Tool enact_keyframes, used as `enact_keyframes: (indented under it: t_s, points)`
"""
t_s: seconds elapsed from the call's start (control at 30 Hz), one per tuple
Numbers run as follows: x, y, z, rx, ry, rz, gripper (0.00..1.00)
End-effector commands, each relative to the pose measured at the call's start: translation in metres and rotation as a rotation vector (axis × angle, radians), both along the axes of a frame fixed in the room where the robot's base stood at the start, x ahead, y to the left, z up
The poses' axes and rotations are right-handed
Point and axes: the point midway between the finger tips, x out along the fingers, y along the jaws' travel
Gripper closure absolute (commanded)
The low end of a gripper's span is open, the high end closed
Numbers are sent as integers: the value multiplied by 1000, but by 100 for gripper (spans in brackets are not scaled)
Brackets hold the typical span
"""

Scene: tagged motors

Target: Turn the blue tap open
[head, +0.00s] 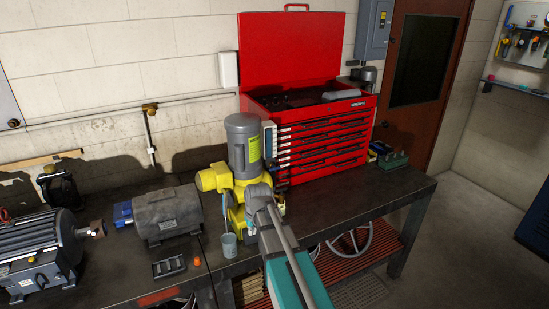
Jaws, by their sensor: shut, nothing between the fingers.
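I cannot make out a blue tap for certain. A small blue part (122,213) sits at the left end of a dark grey motor (168,214) on the bench; I cannot tell whether it is a tap. A yellow pump (213,178) with an upright grey motor (244,147) stands near the bench middle. My grey arm (286,236) rises from below in front of the pump and covers part of its base. My gripper's fingers do not show.
The dark bench (330,188) holds a red tool chest (322,140), a finned motor (38,248), a grey cup (229,245), a small black tray (168,267) and an orange piece (196,261). The bench's right part has bare room. Floor (450,240) is open on the right.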

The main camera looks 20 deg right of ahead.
Motion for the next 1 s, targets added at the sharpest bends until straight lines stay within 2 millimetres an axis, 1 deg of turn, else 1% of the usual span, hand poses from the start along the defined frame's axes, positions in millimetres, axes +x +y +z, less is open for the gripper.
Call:
enact_keyframes:
  t_s: [0.03, 0.2, 0.27, 0.4, 0.5, 0.6, 0.73, 0.83, 1.0]
  points:
    - [21, -13, 22, 3, -23, -3, 100]
    - [68, -52, 60, 6, -108, -1, 100]
    - [85, -67, 74, 5, -138, -1, 100]
    - [121, -105, 106, -3, -208, -4, 100]
    - [143, -133, 128, -11, -256, -7, 100]
    - [162, -158, 146, -22, -297, -10, 100]
    - [178, -183, 163, -35, -337, -13, 100]
    - [185, -194, 169, -41, -356, -15, 100]
    - [188, -201, 172, -46, -368, -16, 100]
